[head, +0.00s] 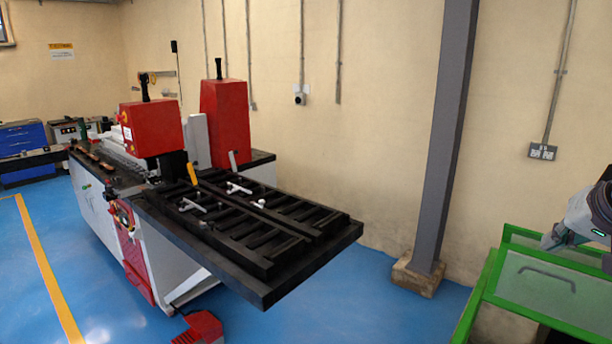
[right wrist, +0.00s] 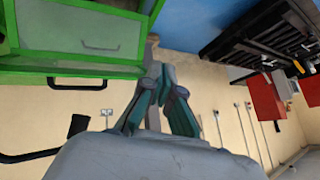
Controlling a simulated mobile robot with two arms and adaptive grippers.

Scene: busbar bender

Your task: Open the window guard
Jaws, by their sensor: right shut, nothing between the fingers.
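The window guard looks to be the green-framed clear panel (head: 525,292) with a dark handle (head: 545,277) at the lower right of the head view. The green frame (right wrist: 75,68) and a handle (right wrist: 100,46) also show at the upper left of the right wrist view, which looks upside down. My right gripper (head: 556,237) is above the panel, near its far edge and apart from the handle. In the right wrist view its fingers (right wrist: 161,74) are shut and empty. My left gripper is not in view.
A red and black busbar machine (head: 225,115) with a black slatted table (head: 270,225) stands to the left. A grey column (head: 445,140) rises behind the guard. Blue floor is clear between them. A black curved bar (right wrist: 40,153) is at the wrist view's left; I cannot tell what it belongs to.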

